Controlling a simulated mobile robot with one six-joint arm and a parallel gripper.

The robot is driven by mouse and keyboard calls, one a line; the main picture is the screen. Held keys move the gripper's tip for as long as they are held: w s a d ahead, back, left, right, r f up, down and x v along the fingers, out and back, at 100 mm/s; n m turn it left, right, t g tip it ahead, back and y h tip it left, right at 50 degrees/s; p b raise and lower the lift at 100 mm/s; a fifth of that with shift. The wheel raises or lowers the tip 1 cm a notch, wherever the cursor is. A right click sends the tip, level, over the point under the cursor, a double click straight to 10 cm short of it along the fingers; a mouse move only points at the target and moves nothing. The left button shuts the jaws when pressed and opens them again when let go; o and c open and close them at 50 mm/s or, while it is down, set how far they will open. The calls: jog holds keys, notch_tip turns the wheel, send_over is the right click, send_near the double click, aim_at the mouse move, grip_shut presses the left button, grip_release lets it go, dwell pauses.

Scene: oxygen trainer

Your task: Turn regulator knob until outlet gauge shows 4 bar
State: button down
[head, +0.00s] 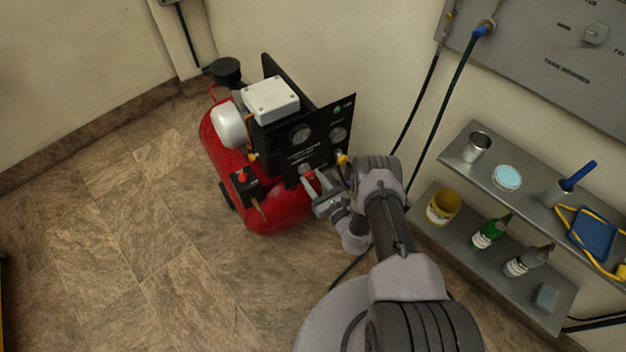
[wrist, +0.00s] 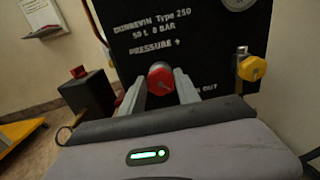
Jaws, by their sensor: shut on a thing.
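The regulator knob (wrist: 160,76) is red and sits low on the black panel (wrist: 205,60) under the words "PRESSURE +". My gripper (wrist: 160,88) has one finger on each side of the knob and is shut on it. In the head view my gripper (head: 314,186) reaches the panel front, and the knob is mostly hidden. Two round gauges show in the head view, a left one (head: 301,134) and a right one (head: 338,134). Their needles are too small to read. In the wrist view only the lower edge of a gauge (wrist: 238,4) shows, with no readable needle.
A yellow-handled valve (wrist: 252,68) stands close right of my gripper. A black box with a red button (wrist: 77,72) is at left. The panel is on a red compressor tank (head: 270,215). Wall shelves (head: 495,175) with cans and bottles are at right; the floor at left is clear.

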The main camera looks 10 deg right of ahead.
jog(key=shift+n, duration=1.1)
jog(key=c, duration=0.9)
grip_release()
jog(key=shift+s, duration=0.1)
jog(key=p+v, duration=0.5)
jog(key=v, duration=1.2)
jog(key=shift+s, duration=0.15)
jog(key=shift+p, duration=0.3)
